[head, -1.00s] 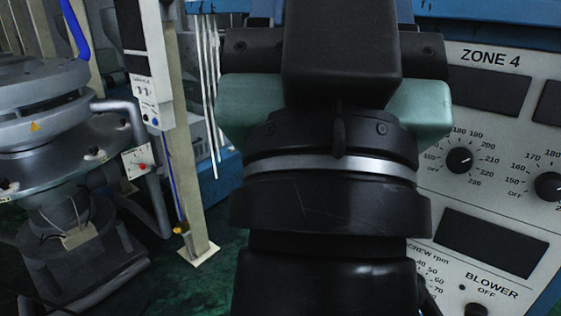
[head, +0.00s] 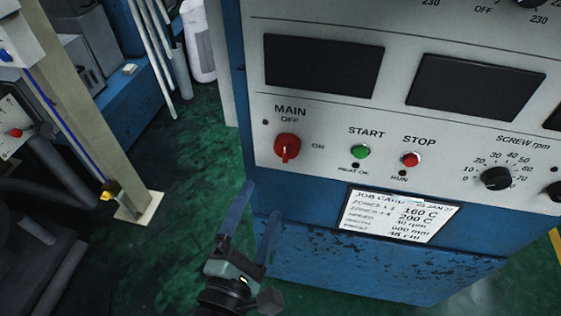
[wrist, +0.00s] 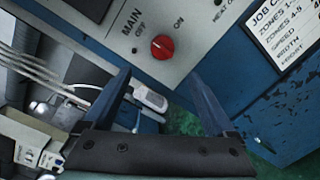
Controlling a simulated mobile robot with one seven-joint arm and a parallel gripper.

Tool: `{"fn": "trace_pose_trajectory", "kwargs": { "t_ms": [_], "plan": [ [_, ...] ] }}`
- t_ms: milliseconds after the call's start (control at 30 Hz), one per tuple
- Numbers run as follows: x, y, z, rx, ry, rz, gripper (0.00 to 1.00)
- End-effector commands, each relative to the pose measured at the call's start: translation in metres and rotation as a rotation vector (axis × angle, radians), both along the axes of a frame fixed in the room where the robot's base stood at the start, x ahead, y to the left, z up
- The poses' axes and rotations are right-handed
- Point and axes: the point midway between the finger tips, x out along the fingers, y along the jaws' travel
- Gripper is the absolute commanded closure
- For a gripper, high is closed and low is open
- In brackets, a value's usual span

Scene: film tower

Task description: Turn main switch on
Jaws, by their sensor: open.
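The main switch (head: 287,147) is a red rotary knob on the grey control panel (head: 340,100), with OFF printed above it and ON to its right. Its grip stands roughly upright, in line with OFF. In the wrist view the knob (wrist: 162,47) shows just beyond the fingertips, about midway between them. My gripper (head: 259,203) is open and empty, below and left of the knob in the head view. Its two blue fingers also show in the wrist view (wrist: 160,76), apart from the knob.
A green START button (head: 361,152) and a red STOP button (head: 411,160) sit right of the switch. A job card (head: 400,215) is below them on the blue cabinet (head: 380,270). A beige post (head: 85,120) stands at left. Green floor lies open between.

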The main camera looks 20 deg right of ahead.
Motion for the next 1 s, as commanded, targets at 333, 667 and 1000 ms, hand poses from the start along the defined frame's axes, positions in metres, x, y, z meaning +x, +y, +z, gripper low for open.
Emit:
{"fn": "trace_pose_trajectory", "kwargs": {
  "t_ms": [333,667,1000],
  "plan": [
    [0.032,-0.028,-0.002,-0.035,0.022,-0.009,0.09],
    [0.082,-0.068,-0.003,-0.031,0.021,-0.008,0.09],
    [0.098,-0.08,-0.005,-0.029,0.023,-0.006,0.09]
  ]
}}
